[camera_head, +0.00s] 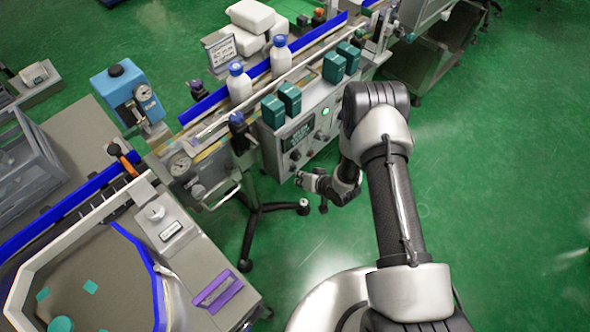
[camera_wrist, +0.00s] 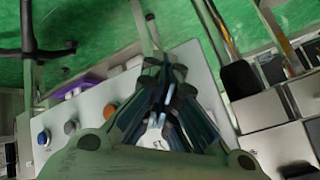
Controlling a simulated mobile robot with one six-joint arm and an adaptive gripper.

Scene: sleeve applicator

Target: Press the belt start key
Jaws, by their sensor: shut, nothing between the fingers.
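The grey control panel (camera_head: 318,135) is on the conveyor's near side, with a lit green button (camera_head: 326,111), a dark display and small round knobs (camera_head: 295,154). No label that marks the belt start key is readable. My gripper (camera_head: 303,180) is below and in front of the panel, apart from the green button. In the wrist view my gripper's dark fingers (camera_wrist: 165,68) are shut and empty.
White bottles with blue caps (camera_head: 239,82) stand on the belt. Dark green blocks (camera_head: 289,98) sit along the panel's top edge. A black-footed stand (camera_head: 248,225) is left of my gripper. Green floor is open to the right of my arm.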

